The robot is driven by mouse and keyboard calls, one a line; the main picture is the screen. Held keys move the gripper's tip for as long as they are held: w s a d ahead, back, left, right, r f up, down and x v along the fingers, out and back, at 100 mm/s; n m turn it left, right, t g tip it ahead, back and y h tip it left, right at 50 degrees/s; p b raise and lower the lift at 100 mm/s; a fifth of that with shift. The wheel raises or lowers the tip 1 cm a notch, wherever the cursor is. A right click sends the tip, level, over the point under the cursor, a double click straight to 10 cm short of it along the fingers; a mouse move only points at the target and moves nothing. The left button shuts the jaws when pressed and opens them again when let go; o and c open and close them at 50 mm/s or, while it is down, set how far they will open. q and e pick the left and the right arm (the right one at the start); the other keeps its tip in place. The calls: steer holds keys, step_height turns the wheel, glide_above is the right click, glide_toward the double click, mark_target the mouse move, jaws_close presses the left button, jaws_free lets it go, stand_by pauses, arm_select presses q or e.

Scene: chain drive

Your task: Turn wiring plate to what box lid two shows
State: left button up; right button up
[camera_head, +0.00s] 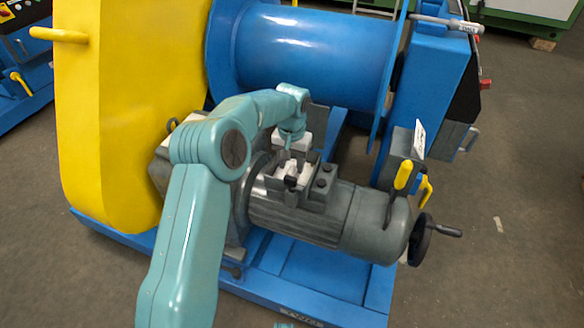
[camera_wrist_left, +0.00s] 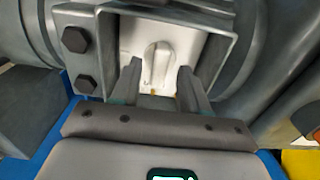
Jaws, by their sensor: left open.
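The wiring plate (camera_wrist_left: 143,38) is a white plate with an upright raised rib, set inside an open grey box (camera_wrist_left: 215,22) in the left wrist view. In the head view this box (camera_head: 318,193) sits on top of the grey motor, and my gripper largely hides what is in it. My left gripper (camera_wrist_left: 159,77) is open, its fingers on either side of the rib's lower end. I cannot tell whether they touch it. In the head view the left gripper (camera_head: 291,168) points down at the box. I cannot make out box lid two.
The grey motor (camera_head: 300,220) has a black handwheel (camera_head: 420,240) at its right end. A yellow guard (camera_head: 105,110) stands left and a blue drum (camera_head: 300,55) behind. Dark bolts (camera_wrist_left: 76,39) stick out beside the box. Open floor (camera_head: 500,200) lies to the right.

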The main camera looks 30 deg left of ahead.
arm_select(q)
steer(key=shift+f, duration=0.4)
jaws_close()
